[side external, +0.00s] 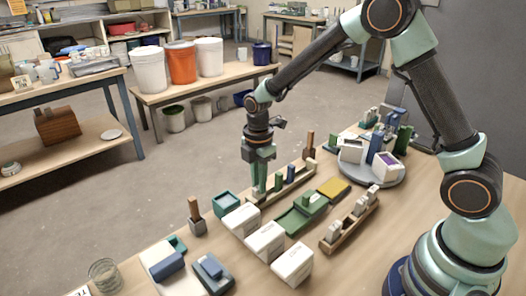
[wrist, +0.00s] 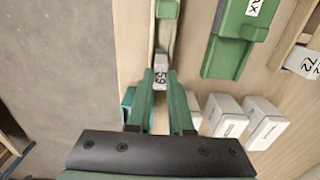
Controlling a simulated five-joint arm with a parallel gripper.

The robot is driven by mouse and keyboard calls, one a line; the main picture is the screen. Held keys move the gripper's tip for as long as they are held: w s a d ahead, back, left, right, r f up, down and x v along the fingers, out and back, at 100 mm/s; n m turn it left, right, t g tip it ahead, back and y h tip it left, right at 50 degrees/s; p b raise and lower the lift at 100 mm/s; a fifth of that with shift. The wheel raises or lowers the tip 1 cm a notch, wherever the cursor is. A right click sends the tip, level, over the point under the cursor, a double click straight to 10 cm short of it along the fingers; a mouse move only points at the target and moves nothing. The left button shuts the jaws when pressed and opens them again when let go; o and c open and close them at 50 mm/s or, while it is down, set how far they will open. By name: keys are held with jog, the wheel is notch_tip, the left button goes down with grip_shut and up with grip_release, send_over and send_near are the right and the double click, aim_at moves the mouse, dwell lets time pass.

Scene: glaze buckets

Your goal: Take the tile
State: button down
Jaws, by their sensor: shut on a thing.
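My gripper (wrist: 161,78) is shut on a pale grey tile (wrist: 160,66) marked "59" in the wrist view, with a finger on either side of it. In the side view my gripper (side external: 257,192) points down at the near end of a narrow wooden rack (side external: 271,198). The held tile is mostly hidden by the fingers there. I cannot tell whether it is still seated in the rack. A green tile (wrist: 167,9) stands further along the rack, and dark blue and white tiles show in the side view.
Several white boxes (side external: 265,241) stand just in front of the rack. A green tray (side external: 301,214) and another wooden rack with pale tiles (side external: 350,222) lie to the right. A teal dish (side external: 226,201) and a wood-handled tool (side external: 195,215) are left of my gripper.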

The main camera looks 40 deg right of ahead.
jog(key=shift+r, duration=3.75)
